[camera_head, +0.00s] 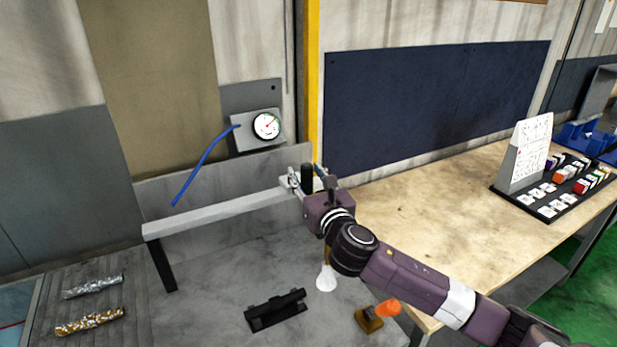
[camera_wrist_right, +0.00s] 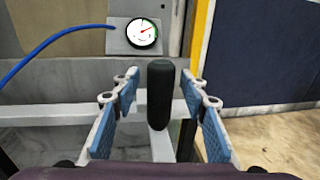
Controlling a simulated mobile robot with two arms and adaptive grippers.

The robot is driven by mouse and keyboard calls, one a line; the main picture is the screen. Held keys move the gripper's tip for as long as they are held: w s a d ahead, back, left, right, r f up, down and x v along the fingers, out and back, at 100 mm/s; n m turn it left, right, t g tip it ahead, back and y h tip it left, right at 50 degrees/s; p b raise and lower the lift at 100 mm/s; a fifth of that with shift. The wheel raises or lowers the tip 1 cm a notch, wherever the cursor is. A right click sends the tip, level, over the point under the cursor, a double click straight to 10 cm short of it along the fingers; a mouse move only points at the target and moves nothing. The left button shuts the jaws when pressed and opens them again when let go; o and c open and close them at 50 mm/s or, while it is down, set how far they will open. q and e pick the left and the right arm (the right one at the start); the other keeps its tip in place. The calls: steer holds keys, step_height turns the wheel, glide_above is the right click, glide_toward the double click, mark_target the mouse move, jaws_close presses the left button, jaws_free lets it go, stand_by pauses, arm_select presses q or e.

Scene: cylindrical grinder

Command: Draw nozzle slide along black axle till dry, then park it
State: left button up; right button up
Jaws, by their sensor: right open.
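A black upright knob (camera_head: 307,178) stands at the right end of a pale grey rail (camera_head: 215,210) in the head view. The right wrist view shows the black knob (camera_wrist_right: 161,95) upright, with the rail (camera_wrist_right: 60,115) behind and below it. My right gripper (camera_head: 308,184) is open around the knob; in the right wrist view its blue-padded fingers (camera_wrist_right: 160,92) stand either side with gaps. I cannot make out a separate nozzle. A black cradle-like piece (camera_head: 276,311) lies on the grey bed below; I cannot tell whether it is linked to an axle. My left gripper is out of view.
A dial gauge (camera_head: 266,125) with a blue hose (camera_head: 205,160) is on the back wall. A white cone-tipped item (camera_head: 326,279), an orange-topped brass piece (camera_head: 370,318) and two foil-like rolls (camera_head: 90,322) lie below. A wooden table (camera_head: 430,215) is at right.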

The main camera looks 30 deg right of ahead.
steer(key=s+a, duration=0.1)
steer(key=s, duration=1.1)
steer(key=shift+a, duration=0.4)
